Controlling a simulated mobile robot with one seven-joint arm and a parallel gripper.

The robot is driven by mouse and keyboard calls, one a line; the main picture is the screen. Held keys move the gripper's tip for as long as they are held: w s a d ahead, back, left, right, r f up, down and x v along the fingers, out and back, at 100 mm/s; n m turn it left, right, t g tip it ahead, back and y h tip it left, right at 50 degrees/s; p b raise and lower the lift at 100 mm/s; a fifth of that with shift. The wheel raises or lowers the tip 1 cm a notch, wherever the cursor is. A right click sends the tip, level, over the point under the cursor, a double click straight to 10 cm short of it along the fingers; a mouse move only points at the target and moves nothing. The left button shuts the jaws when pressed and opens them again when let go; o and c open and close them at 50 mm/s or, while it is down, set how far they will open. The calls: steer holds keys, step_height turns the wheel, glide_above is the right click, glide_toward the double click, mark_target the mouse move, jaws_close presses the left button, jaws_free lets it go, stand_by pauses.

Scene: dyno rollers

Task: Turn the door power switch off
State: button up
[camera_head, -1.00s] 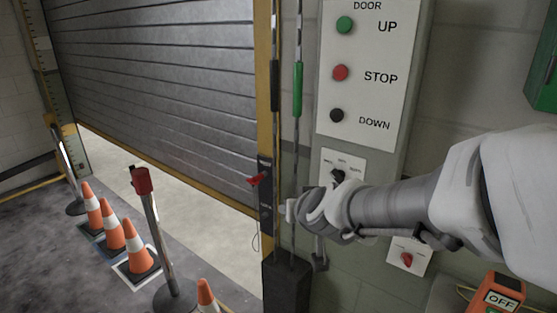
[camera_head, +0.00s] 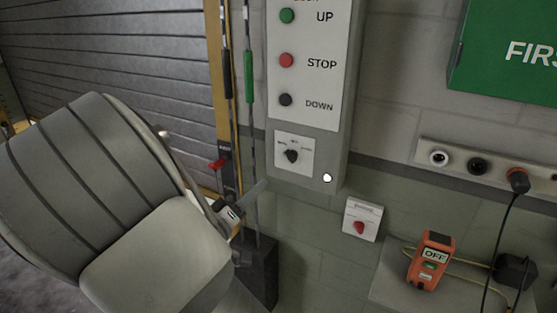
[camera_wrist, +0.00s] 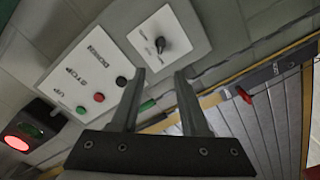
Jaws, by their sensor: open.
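The grey door control panel (camera_head: 335,130) hangs on the wall. Its lower white plate carries a black rotary knob (camera_head: 291,156) with small labels I cannot read; the knob also shows in the wrist view (camera_wrist: 160,45). Below and right of the panel, a small white plate has a red rotary switch (camera_head: 359,228). I cannot tell by label which is the door power switch. My gripper (camera_wrist: 158,82) is open and empty, its two fingers apart and not touching the black knob. In the head view my arm comes from the left, with a fingertip left of the panel's lower edge.
Above the knob are the green UP (camera_head: 287,15), red STOP (camera_head: 286,60) and black DOWN (camera_head: 285,100) buttons. A socket strip (camera_head: 458,164) with a plugged cable and an orange OFF box (camera_head: 431,260) are at right. Vertical rods and the roller door (camera_head: 110,60) are left.

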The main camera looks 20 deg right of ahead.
mark_target(289, 158)
steer(key=p+x, duration=0.1)
steer(key=x, duration=1.5)
jaws_close()
